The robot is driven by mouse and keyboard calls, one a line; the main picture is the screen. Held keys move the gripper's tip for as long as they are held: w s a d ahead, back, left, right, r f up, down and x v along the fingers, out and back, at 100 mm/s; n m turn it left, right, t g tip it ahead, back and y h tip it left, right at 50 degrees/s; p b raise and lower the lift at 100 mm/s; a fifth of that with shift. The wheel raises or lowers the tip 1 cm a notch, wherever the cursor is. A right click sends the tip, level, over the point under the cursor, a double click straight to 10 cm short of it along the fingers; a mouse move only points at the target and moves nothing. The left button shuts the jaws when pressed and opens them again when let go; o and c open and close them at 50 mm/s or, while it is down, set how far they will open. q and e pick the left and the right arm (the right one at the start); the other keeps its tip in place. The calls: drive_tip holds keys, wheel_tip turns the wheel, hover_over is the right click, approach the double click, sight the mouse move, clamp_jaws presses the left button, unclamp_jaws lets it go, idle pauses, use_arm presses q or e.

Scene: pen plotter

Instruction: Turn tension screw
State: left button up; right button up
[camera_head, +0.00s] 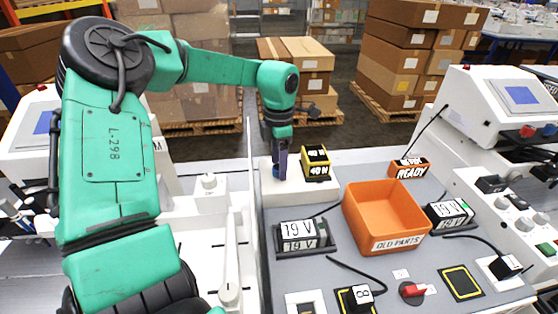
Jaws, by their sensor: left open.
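My left arm (113,140) comes in from the left, and its gripper (281,165) points down over a white block (268,188) at the back left of the grey panel. The gripper's dark fingers cover the spot below them. A small blue part (275,172) shows beside the fingertips; I cannot tell whether it is the tension screw or whether they touch it. A black and yellow display (316,163) reading "40 N" stands just right of the gripper. My right gripper is not in view.
An orange bin (385,214) labelled "OLD PARTS" sits mid-panel. Displays reading "19 V" stand at its left (302,236) and right (449,212). An orange "READY" sign (410,168) is at the back. A red switch (411,289) is in front. White consoles flank the panel.

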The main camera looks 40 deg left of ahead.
use_arm(q)
drive_tip(key=shift+s+d+f, duration=0.1)
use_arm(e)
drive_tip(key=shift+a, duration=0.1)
use_arm(q)
clamp_jaws()
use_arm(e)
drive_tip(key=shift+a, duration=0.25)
use_arm(q)
drive_tip(key=shift+n, duration=0.3)
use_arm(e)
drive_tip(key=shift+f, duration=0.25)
use_arm(q)
drive_tip(key=n+b, duration=0.2)
drive_tip(key=n, duration=0.1)
drive_tip(key=shift+n+b, duration=0.95)
drive_tip(key=shift+n, duration=1.15)
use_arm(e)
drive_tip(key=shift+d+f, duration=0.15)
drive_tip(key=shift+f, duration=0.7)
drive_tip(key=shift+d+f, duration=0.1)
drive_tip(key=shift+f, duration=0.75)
use_arm(q)
unclamp_jaws()
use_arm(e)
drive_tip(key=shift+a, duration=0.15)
